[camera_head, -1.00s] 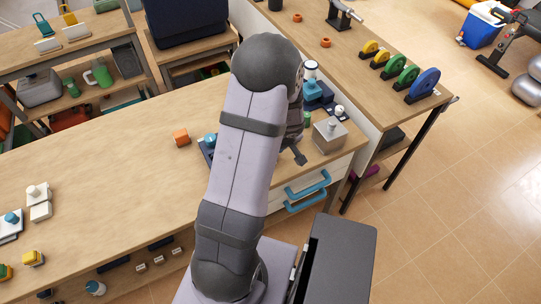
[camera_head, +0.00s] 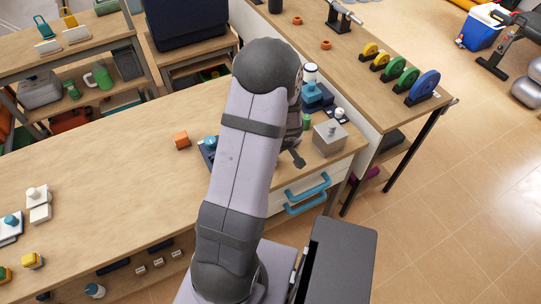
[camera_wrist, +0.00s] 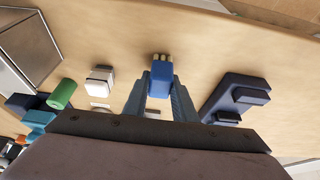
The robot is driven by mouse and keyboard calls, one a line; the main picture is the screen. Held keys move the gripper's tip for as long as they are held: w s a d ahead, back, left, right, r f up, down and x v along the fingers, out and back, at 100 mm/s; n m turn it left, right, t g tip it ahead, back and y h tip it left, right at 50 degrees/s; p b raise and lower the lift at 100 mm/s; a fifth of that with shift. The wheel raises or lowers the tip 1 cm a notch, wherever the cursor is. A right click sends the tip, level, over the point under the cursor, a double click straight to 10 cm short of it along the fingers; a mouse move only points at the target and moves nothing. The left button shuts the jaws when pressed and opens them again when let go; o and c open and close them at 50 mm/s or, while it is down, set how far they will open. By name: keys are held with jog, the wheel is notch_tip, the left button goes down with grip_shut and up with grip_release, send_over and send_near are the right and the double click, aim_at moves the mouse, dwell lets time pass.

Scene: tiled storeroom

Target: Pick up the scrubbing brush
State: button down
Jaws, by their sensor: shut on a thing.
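The scrubbing brush (camera_wrist: 161,78) shows in the wrist view as a small blue block with pale yellow bristle tufts at its top end. My gripper (camera_wrist: 160,98) is shut on it, with one grey finger on each side. The lower part of the brush is hidden between the fingers and the wrist. I cannot tell whether it touches the wooden worktop. In the head view my arm hides the brush and most of the gripper.
In the wrist view, a dark blue object (camera_wrist: 232,97) lies right of the gripper; a white block (camera_wrist: 100,80) and green cylinder (camera_wrist: 62,94) are left.

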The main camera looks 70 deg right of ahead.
notch_tip(320, 180, up, 10)
jog(key=shift+f+p, duration=0.1)
jog(key=shift+p, duration=0.85)
jog(key=c, duration=2.4)
grip_release()
jog(key=shift+w, duration=0.3)
jog(key=w+f+n+t+y+p, duration=0.15)
jog(key=w+n+p, duration=0.45)
jog(key=w, duration=0.8)
jog(key=d+r+m+g+h, duration=0.1)
jog(key=d+m, duration=0.3)
jog(key=m, duration=0.1)
jog(key=s+d+r+m+g+h, duration=0.1)
jog(key=d+r+m+g, duration=0.1)
jog(key=d+m, duration=0.2)
jog(key=d+r+m+g+h, duration=0.1)
jog(key=d+r+m, duration=0.1)
jog(key=d+m, duration=0.2)
jog(key=shift+s+d+r+m+g+p, duration=0.2)
jog(key=shift+d+m+g+p, duration=0.15)
jog(key=shift+m, duration=0.65)
